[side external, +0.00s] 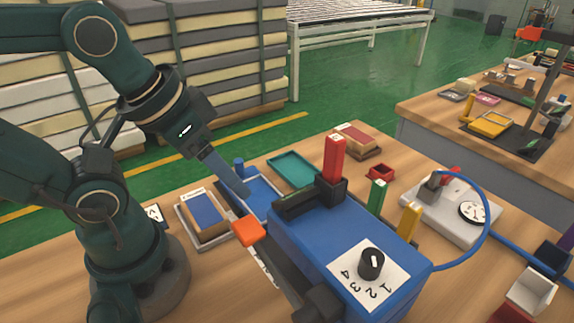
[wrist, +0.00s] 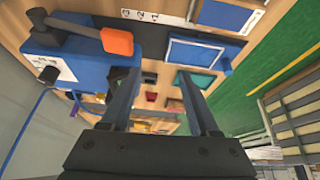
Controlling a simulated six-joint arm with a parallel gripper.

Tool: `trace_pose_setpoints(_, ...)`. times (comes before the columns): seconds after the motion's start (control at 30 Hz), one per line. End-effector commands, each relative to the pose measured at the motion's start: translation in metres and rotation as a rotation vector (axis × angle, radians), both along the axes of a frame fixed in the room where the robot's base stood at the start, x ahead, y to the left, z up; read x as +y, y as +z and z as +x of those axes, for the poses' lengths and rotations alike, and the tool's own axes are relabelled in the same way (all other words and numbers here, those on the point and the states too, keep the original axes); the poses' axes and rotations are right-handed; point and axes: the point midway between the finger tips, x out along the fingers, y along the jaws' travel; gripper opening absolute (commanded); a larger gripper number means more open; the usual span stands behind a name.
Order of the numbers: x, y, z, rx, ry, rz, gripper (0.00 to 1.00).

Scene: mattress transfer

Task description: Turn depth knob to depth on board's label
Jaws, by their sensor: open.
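The depth knob (side external: 371,264) is black with a white mark and sits on a white dial plate marked 1 to 4, on top of a blue machine (side external: 315,240). I cannot tell which number its mark points at. The knob also shows at the left of the wrist view (wrist: 48,75). A board with a blue top (side external: 207,211) lies in a grey tray at the left; its small white label (side external: 194,191) is too small to read. My gripper (side external: 245,192) is open and empty, above the table behind the machine, away from the knob. Its two fingers show apart in the wrist view (wrist: 162,95).
An orange-ended lever (side external: 249,230) sticks out at the machine's left. A gauge on a pale base (side external: 473,211) and a blue hose are at the right.

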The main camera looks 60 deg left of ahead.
Motion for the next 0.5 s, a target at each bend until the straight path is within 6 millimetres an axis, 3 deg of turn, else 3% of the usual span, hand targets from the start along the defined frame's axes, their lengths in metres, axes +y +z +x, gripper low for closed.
trace_pose_setpoints(0.27, -0.015, 0.058, 0.026, 0.060, 0.090, -0.077, 0.62)
trace_pose_setpoints(0.5, -0.054, 0.089, 0.059, 0.186, 0.078, -0.104, 0.62)
